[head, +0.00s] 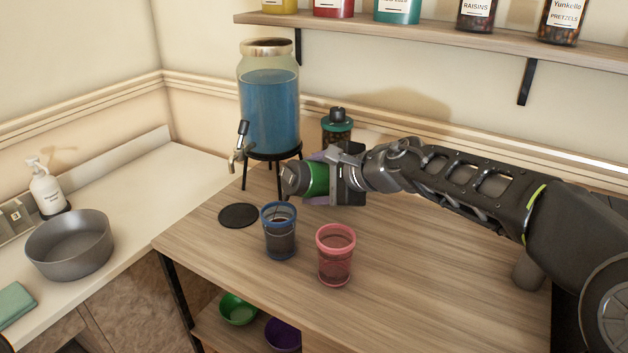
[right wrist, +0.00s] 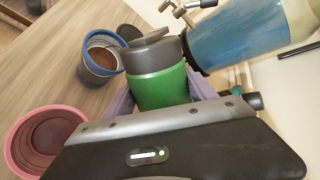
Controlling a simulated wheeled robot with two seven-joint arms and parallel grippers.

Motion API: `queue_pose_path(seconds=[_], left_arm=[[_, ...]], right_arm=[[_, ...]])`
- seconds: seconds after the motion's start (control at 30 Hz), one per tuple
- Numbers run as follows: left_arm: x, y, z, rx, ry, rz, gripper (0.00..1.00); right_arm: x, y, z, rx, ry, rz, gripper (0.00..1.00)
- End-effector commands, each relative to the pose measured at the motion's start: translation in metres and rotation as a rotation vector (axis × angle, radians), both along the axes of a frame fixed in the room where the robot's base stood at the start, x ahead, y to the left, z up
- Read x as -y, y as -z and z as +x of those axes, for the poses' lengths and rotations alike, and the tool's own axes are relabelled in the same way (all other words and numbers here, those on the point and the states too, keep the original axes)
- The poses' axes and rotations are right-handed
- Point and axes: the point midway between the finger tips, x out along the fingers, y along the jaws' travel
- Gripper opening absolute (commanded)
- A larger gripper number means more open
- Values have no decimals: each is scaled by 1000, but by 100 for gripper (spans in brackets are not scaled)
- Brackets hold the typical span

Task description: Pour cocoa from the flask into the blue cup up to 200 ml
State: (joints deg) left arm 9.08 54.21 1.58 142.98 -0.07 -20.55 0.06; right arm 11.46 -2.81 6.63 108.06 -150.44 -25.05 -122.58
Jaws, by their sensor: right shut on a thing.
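My right gripper (head: 325,177) is shut on the green flask (head: 316,179), which has a grey top. The flask lies tilted nearly on its side, its top pointing left, above the table and behind the blue cup. In the right wrist view the flask (right wrist: 158,82) sits between lilac finger pads, its top close to the blue cup (right wrist: 101,57). The blue cup (head: 279,240) stands upright on the table with brown content inside; I cannot read its level. My left gripper is not in view.
A pink cup (head: 335,262) stands right of the blue cup. A blue-filled dispenser (head: 270,110) with a tap stands behind on a black stand. A black round mat (head: 238,215) lies left. A teal-lidded jar (head: 337,127) is behind my gripper. The table's front right is clear.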

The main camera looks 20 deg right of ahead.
Motion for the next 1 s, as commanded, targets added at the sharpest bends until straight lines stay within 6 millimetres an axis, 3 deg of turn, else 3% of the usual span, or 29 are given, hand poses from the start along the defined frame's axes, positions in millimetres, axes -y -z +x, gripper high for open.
queue_pose_path(seconds=[1.0], left_arm=[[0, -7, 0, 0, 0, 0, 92]], right_arm=[[0, -3, 0, 7, 0, -21, 0]])
